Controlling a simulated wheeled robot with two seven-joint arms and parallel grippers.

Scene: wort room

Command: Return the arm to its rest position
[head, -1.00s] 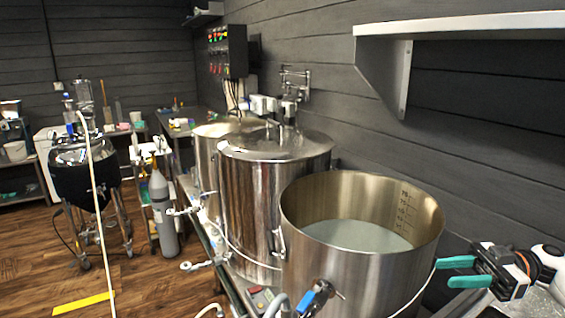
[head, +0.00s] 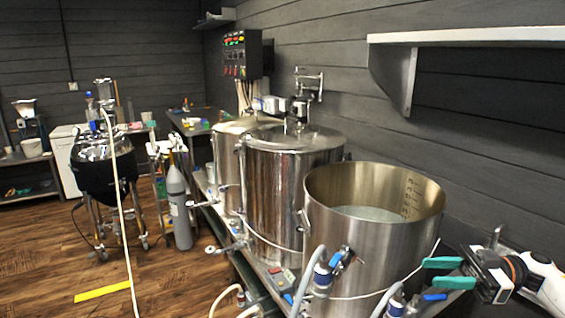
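My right gripper (head: 447,272) shows at the lower right of the head view, its arm coming in from the right edge. Its two green fingers are apart with nothing between them, so it is open and empty. It is in front of and to the right of the open steel kettle (head: 345,246), near the kettle's right side. I cannot tell whether the fingers touch anything. My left gripper is not in view.
The open kettle holds pale liquid; lidded steel tanks (head: 283,190) stand beyond it. A shelf (head: 470,35) juts from the wall above my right arm. A control box (head: 242,55) hangs at the back. A gas cylinder (head: 177,208) and black vessel (head: 97,178) stand on the wooden floor.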

